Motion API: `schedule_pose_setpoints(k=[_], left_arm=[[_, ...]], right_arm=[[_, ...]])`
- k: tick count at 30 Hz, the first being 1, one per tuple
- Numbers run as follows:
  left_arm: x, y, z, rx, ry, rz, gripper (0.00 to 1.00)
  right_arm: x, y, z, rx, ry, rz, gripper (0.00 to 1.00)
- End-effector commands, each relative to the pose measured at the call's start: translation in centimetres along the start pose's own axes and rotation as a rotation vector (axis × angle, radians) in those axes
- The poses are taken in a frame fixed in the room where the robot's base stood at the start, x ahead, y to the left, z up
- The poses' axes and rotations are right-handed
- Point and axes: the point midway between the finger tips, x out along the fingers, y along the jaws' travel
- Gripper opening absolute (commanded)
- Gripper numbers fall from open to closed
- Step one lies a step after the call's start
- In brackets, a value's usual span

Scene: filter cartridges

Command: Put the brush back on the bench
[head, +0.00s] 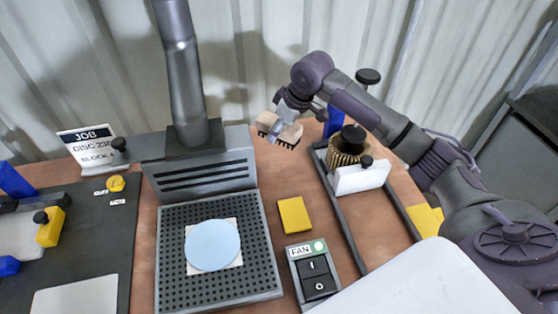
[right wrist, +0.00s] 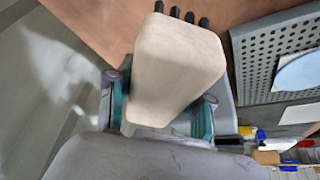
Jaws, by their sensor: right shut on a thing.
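The brush (head: 284,130) is a pale beige block with dark bristle tufts along its lower side. In the head view it is over the back part of the brown bench (head: 272,170), right of the grey perforated unit; I cannot tell whether it touches the bench. My right gripper (head: 281,113) is shut on the brush. In the right wrist view the block of the brush (right wrist: 180,62) fills the middle, between teal-lined fingers (right wrist: 160,112), with bristle tips showing beyond it. My left gripper is not in view.
A perforated plate (head: 171,270) bears a pale blue disc (head: 212,245). A yellow block (head: 294,215) and fan switch box (head: 316,275) sit right of it. A frame with a brass pleated cartridge (head: 347,150) and a white block (head: 361,178) stands further right. Bare bench lies between.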

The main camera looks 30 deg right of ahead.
Motion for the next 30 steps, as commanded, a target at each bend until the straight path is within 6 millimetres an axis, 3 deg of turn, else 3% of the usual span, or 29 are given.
schedule_pose_setpoints(k=[3,9,21,30], left_arm=[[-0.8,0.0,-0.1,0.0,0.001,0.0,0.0],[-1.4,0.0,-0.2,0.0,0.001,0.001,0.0],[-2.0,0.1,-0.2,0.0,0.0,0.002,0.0],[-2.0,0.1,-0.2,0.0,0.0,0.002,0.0]], right_arm=[[2.9,-0.1,1.3,0.001,-0.004,-0.003,0.19],[6.6,-0.1,2.8,0.001,-0.001,0.0,0.19],[10.8,-0.1,4.5,0.002,0.0,0.0,0.19],[11.3,-0.1,4.6,-0.001,0.001,0.001,0.19]])
